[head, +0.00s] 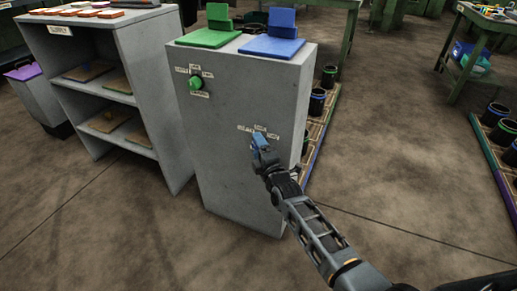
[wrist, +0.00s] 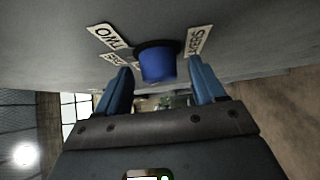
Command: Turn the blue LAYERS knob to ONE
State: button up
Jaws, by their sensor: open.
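The blue knob (wrist: 158,66) sticks out from the grey cabinet face in the wrist view, with a dark ring at its base. White labels surround it, one reading TWO (wrist: 107,36) and another (wrist: 198,41) at its other side; the rest are partly hidden. My gripper (wrist: 162,78) is open, its two blue fingers on either side of the knob, with gaps seen between them and it. In the head view my gripper (head: 262,150) is at the lower right of the cabinet front and hides the knob. The knob's pointing direction is not clear.
The grey cabinet (head: 235,165) also bears a green knob (head: 196,83) with labels at its upper left. A green pad (head: 209,37) and a blue pad (head: 271,46) lie on top. A shelf unit (head: 120,60) stands left.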

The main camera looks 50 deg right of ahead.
jog(key=shift+c, duration=0.5)
jog(key=c, duration=1)
jog(key=shift+o, duration=0.2)
jog(key=shift+f, duration=0.1)
jog(key=shift+b, duration=0.3)
jog(key=f+m+t+h+b, duration=0.1)
jog(key=m+t+b, duration=0.1)
jog(key=b, duration=0.5)
jog(key=shift+w+f+m, duration=0.1)
jog(key=shift+m, duration=0.3)
jog(key=m+t+h+b, duration=0.1)
jog(key=m+h+b, duration=0.2)
jog(key=m+b, duration=0.1)
jog(key=shift+b, duration=0.7)
jog(key=shift+w+m+h+b, duration=0.1)
jog(key=shift+m+h+b, duration=0.75)
jog(key=shift+m+h, duration=0.05)
jog(key=shift+r, duration=0.2)
